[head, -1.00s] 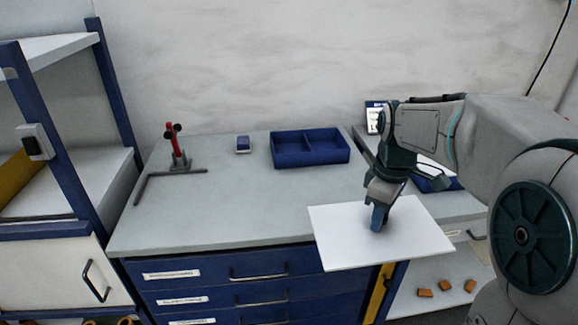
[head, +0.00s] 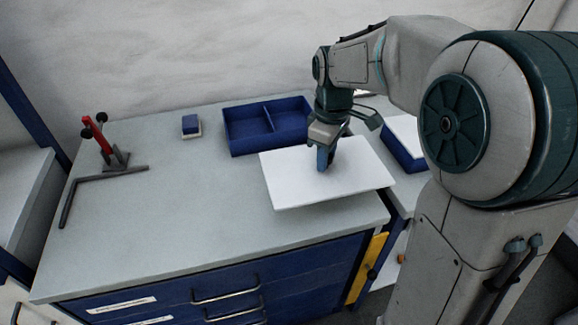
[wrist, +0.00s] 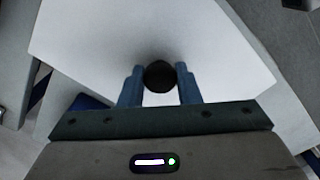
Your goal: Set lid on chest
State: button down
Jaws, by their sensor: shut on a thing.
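The lid, a flat white panel (head: 345,185), hangs level from my gripper (head: 325,160) over the front right part of the worktop. In the wrist view the blue fingers (wrist: 160,85) are shut on its round black knob (wrist: 159,75), and the white panel (wrist: 150,35) spreads out below. A blue open box with two compartments (head: 237,140) stands behind the lid on the worktop. Another blue box (head: 398,150) with a white top or inside is at the right, partly hidden by my arm. I cannot tell which of these is the chest.
The grey worktop (head: 170,215) is clear at its middle and front left. A red-handled clamp (head: 108,150) and a dark angle bar (head: 85,185) are at the left. Blue drawers (head: 220,270) are below.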

aim_at(292, 162)
jog(key=a+f, duration=0.1)
jog(key=a, duration=0.1)
jog(key=w+a+f, duration=0.1)
jog(key=a, duration=0.2)
jog(key=a+f, duration=0.2)
jog(key=shift+w+a, duration=0.3)
jog(key=shift+w, duration=0.05)
jog(key=shift+f, duration=2.05)
jog(key=shift+f, duration=0.1)
jog(key=c, duration=1.1)
grip_release()
jog(key=shift+o, duration=0.2)
